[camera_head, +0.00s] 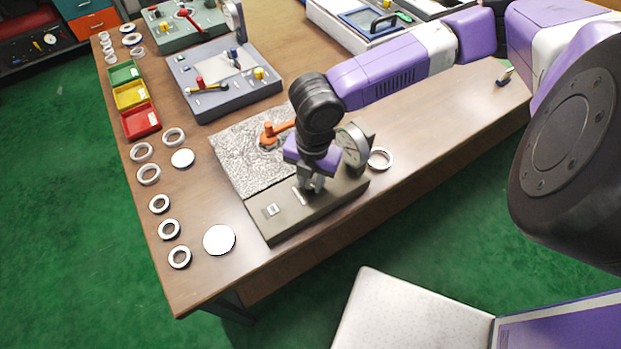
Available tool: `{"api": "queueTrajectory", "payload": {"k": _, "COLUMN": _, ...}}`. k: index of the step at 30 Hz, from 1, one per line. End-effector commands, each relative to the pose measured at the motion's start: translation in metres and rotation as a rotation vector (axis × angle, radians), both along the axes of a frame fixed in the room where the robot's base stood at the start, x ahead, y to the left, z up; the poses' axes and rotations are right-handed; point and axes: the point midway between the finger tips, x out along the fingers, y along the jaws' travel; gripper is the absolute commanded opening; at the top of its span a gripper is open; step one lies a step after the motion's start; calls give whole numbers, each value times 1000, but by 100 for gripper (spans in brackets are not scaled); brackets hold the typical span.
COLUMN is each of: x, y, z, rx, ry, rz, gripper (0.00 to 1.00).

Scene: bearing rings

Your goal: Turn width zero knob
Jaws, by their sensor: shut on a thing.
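The measuring device has a dark base (280,222) with a grey textured plate (240,160) and an orange lever (270,134). A round dial gauge (352,146) stands at its right side. My gripper (312,187) points down over the front right part of the base, just left of and in front of the gauge. Its fingers are shut on a small part low on the device, taken to be the width zero knob. The fingers and wrist hide almost all of that knob, so its turn angle cannot be told.
A metal ring (380,158) lies right of the device. Several rings and white discs (219,240) lie along the table's left side. Green, yellow and red trays (141,121) stand beyond them. Another grey device (222,82) stands behind.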

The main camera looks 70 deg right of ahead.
Motion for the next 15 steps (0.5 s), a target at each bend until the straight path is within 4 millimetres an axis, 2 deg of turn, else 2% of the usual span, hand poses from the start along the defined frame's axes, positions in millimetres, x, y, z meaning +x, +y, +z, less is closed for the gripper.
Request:
{"api": "queueTrajectory", "payload": {"k": 1, "x": 0, "y": 0, "z": 1, "rx": 0, "ry": -1, "rz": 0, "gripper": 32}}
{"api": "queueTrajectory", "payload": {"k": 4, "x": 0, "y": 0, "z": 1, "rx": 0, "ry": -1, "rz": 0, "gripper": 50}}
{"api": "queueTrajectory", "payload": {"k": 15, "x": 0, "y": 0, "z": 4, "rx": 0, "ry": -2, "rz": 0, "gripper": 50}}
